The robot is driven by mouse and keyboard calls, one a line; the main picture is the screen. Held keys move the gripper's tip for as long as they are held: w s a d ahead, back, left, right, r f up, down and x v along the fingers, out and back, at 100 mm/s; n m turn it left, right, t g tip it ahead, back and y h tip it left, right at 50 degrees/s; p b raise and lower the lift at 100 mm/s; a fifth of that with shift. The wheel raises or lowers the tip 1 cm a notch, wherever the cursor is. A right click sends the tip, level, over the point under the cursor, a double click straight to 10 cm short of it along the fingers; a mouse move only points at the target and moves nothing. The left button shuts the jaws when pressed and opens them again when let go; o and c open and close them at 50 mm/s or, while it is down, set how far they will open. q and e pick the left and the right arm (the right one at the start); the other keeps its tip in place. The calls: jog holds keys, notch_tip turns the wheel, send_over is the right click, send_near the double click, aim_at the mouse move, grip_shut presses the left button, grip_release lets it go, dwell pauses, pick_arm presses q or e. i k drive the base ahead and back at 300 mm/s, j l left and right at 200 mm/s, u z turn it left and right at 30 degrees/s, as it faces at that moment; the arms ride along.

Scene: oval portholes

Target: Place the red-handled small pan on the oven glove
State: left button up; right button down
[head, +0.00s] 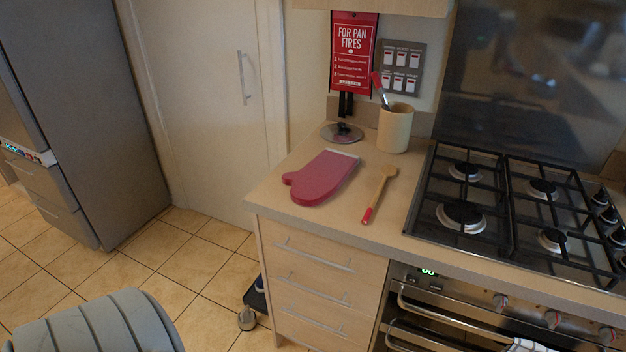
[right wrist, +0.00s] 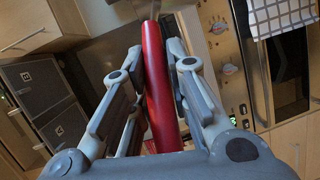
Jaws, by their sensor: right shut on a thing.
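The oven glove (head: 322,178) is a dark pink mitt lying flat on the wooden worktop, left of the hob, with nothing on it. In the right wrist view, my right gripper (right wrist: 155,55) is shut on the red handle of the small pan (right wrist: 158,95). The handle runs lengthwise between the fingers. The pan's body is mostly out of view or unclear at the top edge. The head view shows neither the pan nor my grippers.
A wooden spoon with a red tip (head: 380,192) lies right of the glove. A beige utensil pot (head: 395,128) and a round-based stand (head: 342,133) are behind it. The gas hob (head: 462,190) is to the right. The worktop's front edge is close to the glove.

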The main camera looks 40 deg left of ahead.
aim_at(321, 181)
jog(key=k+u, duration=0.35)
jog(key=u, duration=0.15)
jog(key=l+u, duration=0.15)
jog(key=u, duration=0.25)
jog(key=l+u, duration=0.2)
jog(key=u, duration=0.15)
jog(key=i, duration=0.05)
